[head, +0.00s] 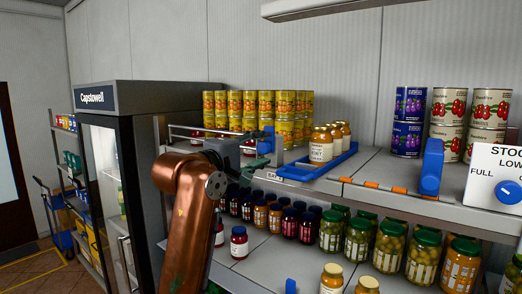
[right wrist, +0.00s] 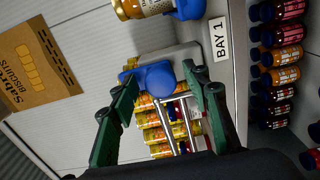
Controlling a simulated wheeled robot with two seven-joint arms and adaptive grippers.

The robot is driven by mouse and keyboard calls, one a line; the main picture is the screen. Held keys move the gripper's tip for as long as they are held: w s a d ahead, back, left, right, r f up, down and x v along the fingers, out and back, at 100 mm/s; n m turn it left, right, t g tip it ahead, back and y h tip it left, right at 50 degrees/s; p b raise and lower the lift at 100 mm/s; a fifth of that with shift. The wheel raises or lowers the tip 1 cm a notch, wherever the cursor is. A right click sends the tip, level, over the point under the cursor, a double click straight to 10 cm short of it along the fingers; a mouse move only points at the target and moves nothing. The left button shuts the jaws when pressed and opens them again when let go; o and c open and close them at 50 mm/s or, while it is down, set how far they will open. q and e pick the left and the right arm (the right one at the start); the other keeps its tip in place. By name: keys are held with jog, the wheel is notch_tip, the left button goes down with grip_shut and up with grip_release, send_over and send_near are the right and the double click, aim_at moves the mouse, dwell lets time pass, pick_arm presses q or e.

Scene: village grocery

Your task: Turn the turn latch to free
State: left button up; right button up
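In the head view the right gripper (head: 264,152) is at the shelf's front edge, beside the end of a metal rail (head: 205,134). There the latch (head: 268,137) is mostly hidden by the fingers. My left gripper is not in view.
A blue tray (head: 318,168) with jars stands just right of the gripper. Yellow cans (head: 258,105) stand behind the rail. Several jars (head: 290,222) fill the shelf below. A tall fridge cabinet (head: 125,95) stands left. An upright blue piece (head: 431,166) stands farther right.

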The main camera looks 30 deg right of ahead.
jog(key=shift+s+a, duration=0.1)
jog(key=shift+a, duration=0.15)
jog(key=v, duration=1.1)
jog(key=shift+s+a, duration=0.15)
jog(key=shift+a, duration=0.1)
jog(key=shift+d+f, duration=0.1)
